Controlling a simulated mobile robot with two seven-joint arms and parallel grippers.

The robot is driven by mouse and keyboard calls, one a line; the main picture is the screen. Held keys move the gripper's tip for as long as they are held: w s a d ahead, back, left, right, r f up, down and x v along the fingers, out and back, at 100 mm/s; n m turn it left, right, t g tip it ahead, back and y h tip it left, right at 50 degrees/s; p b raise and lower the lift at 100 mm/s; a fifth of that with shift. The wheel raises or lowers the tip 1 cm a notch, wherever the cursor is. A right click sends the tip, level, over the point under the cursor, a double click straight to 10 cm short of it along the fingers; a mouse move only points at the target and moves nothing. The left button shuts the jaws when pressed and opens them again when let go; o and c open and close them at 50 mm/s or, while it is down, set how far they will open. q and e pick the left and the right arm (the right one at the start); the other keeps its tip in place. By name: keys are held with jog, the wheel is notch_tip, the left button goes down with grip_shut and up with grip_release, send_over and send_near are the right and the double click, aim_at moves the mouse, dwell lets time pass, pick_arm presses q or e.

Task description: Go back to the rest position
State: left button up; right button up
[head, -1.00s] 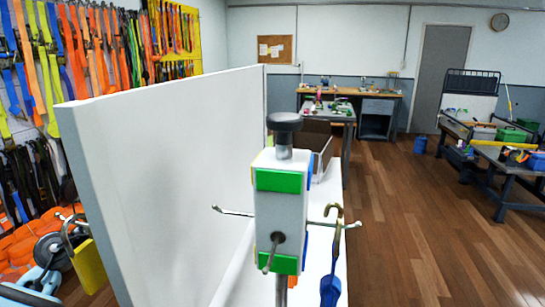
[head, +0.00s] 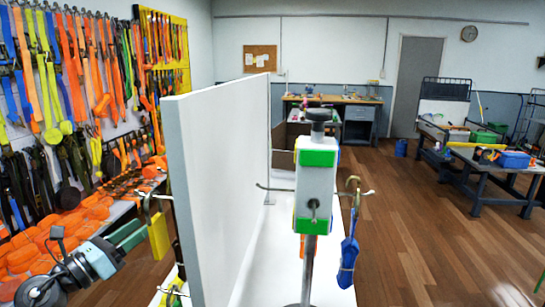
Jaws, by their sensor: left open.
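My left gripper (head: 130,236) is at the lower left, left of the white upright panel (head: 230,170). Its green-tipped fingers are apart, and I see nothing between them. A yellow piece (head: 158,237) hangs by a hook just beyond the fingertips; I cannot tell whether they touch. A rotating-looking stand (head: 315,190) with a white head, green bands and a black knob stands right of the panel. A blue strap bundle (head: 348,260) hangs on its right hook (head: 353,185). My right gripper is out of view.
Straps in many colours hang on the left wall (head: 75,75), above a table with orange straps (head: 85,215). A workbench (head: 335,100) stands at the back, and dark tables (head: 490,165) at the right. The wooden floor (head: 430,220) between is clear.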

pick_arm(q)
jog(key=s+a+f+n+g+y, duration=0.1)
jog(key=s+f+n+y, duration=0.45)
jog(key=f+n, duration=0.4)
jog(key=s+a+f+n+g+y, duration=0.15)
jog(key=s+f+n+y, duration=0.4)
jog(key=n, duration=0.65)
jog(key=s+f+n+g+y, duration=0.1)
jog(key=s+f+n+y, duration=0.4)
jog(key=s+f+n, duration=0.4)
jog(key=s+d+f+n+g+h, duration=0.2)
jog(key=s+d+f+g, duration=0.15)
jog(key=s, duration=0.35)
jog(key=s+d+f+n+g+h, duration=0.1)
jog(key=s+d+f+n+g, duration=0.2)
jog(key=s, duration=0.4)
jog(key=s+d+f+n+g+h, duration=0.1)
jog(key=s+d+n+g+h, duration=0.15)
jog(key=s+g, duration=0.35)
jog(key=w+d+f+t, duration=0.3)
jog(key=w+f+t, duration=0.1)
jog(key=f+t, duration=0.4)
jog(key=shift+w+f+t+h, duration=0.35)
jog(key=shift+f+h, duration=0.1)
jog(key=shift+f, duration=0.75)
jog(key=shift+d, duration=0.1)
jog(key=shift+c, duration=0.3)
